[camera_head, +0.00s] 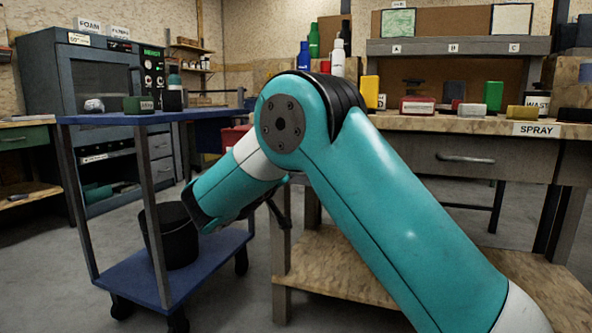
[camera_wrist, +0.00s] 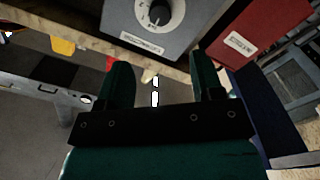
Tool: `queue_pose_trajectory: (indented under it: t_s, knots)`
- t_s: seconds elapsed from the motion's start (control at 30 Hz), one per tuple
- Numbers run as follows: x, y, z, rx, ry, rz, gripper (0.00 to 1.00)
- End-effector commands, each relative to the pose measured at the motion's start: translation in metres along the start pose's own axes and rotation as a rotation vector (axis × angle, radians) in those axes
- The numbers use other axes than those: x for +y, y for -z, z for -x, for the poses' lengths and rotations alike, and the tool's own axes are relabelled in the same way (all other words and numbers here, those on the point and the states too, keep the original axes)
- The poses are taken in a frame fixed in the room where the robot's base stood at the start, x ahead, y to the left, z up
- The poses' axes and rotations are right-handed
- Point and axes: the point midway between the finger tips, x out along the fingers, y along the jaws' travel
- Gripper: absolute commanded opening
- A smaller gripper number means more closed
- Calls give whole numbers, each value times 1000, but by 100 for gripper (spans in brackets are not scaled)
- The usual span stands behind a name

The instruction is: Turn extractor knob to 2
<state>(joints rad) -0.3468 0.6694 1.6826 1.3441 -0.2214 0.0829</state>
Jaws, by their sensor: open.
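The knob's setting cannot be read. My gripper (camera_wrist: 161,78) is open and empty, its two dark green fingers wide apart. The knob lies beyond the fingertips and apart from them. In the head view my arm covers part of the bench, and I cannot make out the knob there.
A red box (camera_wrist: 250,38) stands right of the grey box. In the head view, a workbench (camera_head: 470,124) holds a yellow block (camera_head: 370,91) and several small items. A blue cart (camera_head: 120,118) carrying a dark bucket (camera_head: 170,235) below stands at left. Grey floor lies between.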

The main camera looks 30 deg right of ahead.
Motion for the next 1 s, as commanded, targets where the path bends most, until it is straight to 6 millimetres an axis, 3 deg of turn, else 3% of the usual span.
queue_pose_trajectory:
  t_s: [0.3,0.5,0.7,0.97,1.0]
  knots:
    - [-1,-3,-74,-3,-3,-3,61]
    - [-1,-2,-104,-3,-1,-1,61]
    - [0,-1,-116,-1,0,0,61]
    - [0,0,-117,-1,1,1,61]
    - [0,0,-117,-1,1,1,52]
